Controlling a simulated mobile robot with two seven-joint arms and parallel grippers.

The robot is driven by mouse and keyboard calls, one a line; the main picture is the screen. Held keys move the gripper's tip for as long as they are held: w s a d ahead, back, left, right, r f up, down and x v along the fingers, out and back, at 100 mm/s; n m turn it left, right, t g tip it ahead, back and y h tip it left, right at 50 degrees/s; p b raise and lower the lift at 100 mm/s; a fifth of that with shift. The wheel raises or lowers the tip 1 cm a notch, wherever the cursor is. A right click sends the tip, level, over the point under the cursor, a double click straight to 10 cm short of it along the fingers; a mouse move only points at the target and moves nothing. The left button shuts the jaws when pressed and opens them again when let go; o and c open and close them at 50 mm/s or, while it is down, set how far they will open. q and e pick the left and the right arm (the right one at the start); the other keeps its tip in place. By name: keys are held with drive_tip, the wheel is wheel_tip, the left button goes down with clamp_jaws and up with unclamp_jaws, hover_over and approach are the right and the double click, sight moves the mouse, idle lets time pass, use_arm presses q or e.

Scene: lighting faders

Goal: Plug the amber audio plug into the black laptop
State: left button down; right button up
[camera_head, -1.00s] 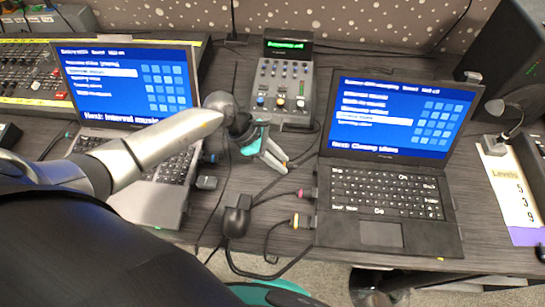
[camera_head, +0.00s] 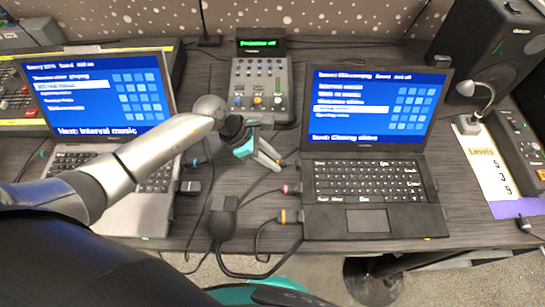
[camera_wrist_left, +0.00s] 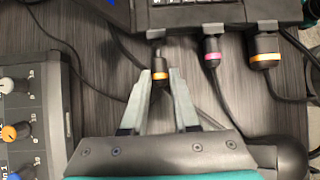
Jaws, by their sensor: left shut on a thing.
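The black laptop (camera_head: 368,190) stands open right of centre in the head view. Its left side, with sockets, shows along the top of the left wrist view (camera_wrist_left: 230,14). My left gripper (camera_wrist_left: 158,74) is shut on a dark plug with an amber-orange band (camera_wrist_left: 160,76). In the head view my left gripper (camera_head: 277,160) is beside the laptop's rear left side. The held plug's narrow tip points at the rearmost socket (camera_wrist_left: 156,34), close to it; I cannot tell whether it is inside. My right gripper is not in view.
A pink-banded plug (camera_wrist_left: 211,50) and another orange-banded plug (camera_wrist_left: 265,52) sit at neighbouring sockets, with cables trailing. A small mixer (camera_head: 260,88) stands behind. A silver laptop (camera_head: 100,150) is at left. A black adapter (camera_head: 222,218) lies in front.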

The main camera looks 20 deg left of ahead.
use_arm(q)
drive_tip(key=shift+w+d, duration=0.25)
drive_tip(key=shift+d, duration=0.95)
idle(2.0)
drive_tip(key=c, duration=0.8)
unclamp_jaws()
drive_tip(key=shift+o, duration=1)
drive_tip(key=shift+a+r, duration=0.1)
drive_tip(key=shift+a, duration=0.05)
drive_tip(key=p+v, duration=0.2)
drive_tip(key=v, duration=1.3)
